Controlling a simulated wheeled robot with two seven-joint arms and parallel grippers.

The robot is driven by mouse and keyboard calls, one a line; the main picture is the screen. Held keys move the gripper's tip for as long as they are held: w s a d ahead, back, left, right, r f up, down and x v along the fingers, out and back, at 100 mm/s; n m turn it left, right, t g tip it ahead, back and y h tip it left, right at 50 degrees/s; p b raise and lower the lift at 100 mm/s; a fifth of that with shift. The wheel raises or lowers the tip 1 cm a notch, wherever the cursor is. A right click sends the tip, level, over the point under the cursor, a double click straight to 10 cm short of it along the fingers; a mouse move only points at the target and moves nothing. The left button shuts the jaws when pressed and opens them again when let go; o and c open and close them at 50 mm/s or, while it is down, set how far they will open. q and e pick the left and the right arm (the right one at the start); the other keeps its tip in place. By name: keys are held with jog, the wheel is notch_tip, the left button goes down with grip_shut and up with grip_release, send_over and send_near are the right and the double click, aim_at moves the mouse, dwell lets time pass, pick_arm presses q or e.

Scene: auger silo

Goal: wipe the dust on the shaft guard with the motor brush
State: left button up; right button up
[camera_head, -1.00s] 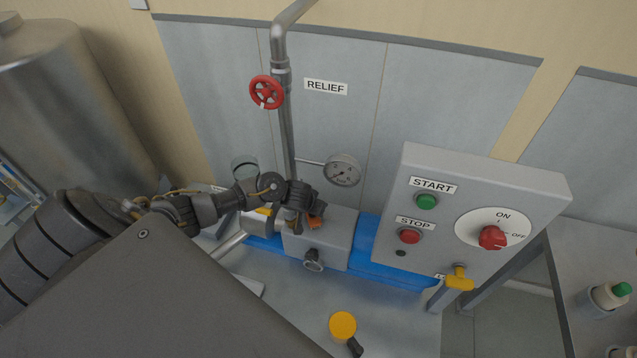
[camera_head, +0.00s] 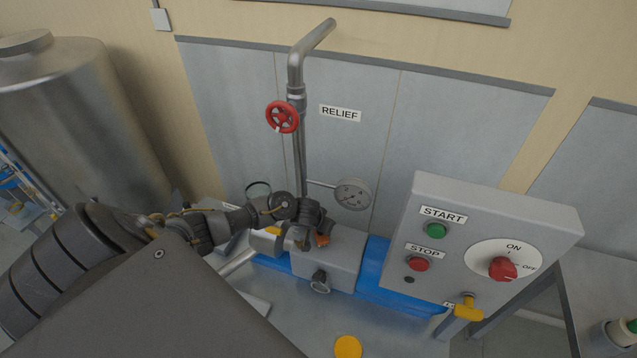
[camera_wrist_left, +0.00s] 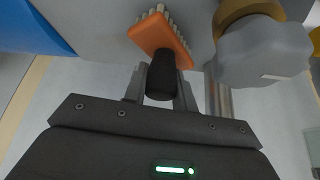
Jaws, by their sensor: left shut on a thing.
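My left gripper (camera_head: 313,238) is at the grey pump-like block (camera_head: 338,262) on the blue base, below the vertical pipe. It is shut on the dark handle (camera_wrist_left: 161,77) of an orange brush (camera_wrist_left: 160,38). The brush's orange part (camera_head: 322,240) shows just beside the fingers in the head view. Its pale bristles face a grey surface in the left wrist view; I cannot tell whether they touch it. A grey housing with a yellow part (camera_head: 272,230) lies left of the block, partly behind my arm. I cannot make out which part is the shaft guard, or any dust. My right gripper is not in view.
The red valve wheel (camera_head: 282,117), pipe (camera_head: 299,160) and pressure gauge (camera_head: 352,194) stand close behind my left gripper. The control box (camera_head: 450,245) is to the right, with a yellow handle (camera_head: 468,308) below. A yellow disc (camera_head: 348,347) lies in front.

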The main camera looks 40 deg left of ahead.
pick_arm(q)
jog(key=shift+w+d, duration=0.25)
jog(key=shift+d, duration=0.3)
jog(key=shift+w+d, duration=0.2)
jog(key=shift+d, duration=0.3)
jog(key=shift+d, duration=0.15)
jog(key=shift+w+d+f, duration=0.1)
jog(key=shift+w+d, duration=0.1)
jog(key=shift+d, duration=0.6)
jog(key=shift+w+d+f, duration=0.1)
jog(key=shift+w+d, duration=0.1)
jog(key=shift+d, duration=0.6)
jog(key=shift+p, duration=0.3)
jog(key=shift+w+d, duration=0.15)
jog(key=shift+d, duration=0.45)
jog(key=shift+w+d, duration=0.25)
jog(key=shift+d, duration=0.3)
jog(key=shift+w+d, duration=0.2)
jog(key=shift+d, duration=0.3)
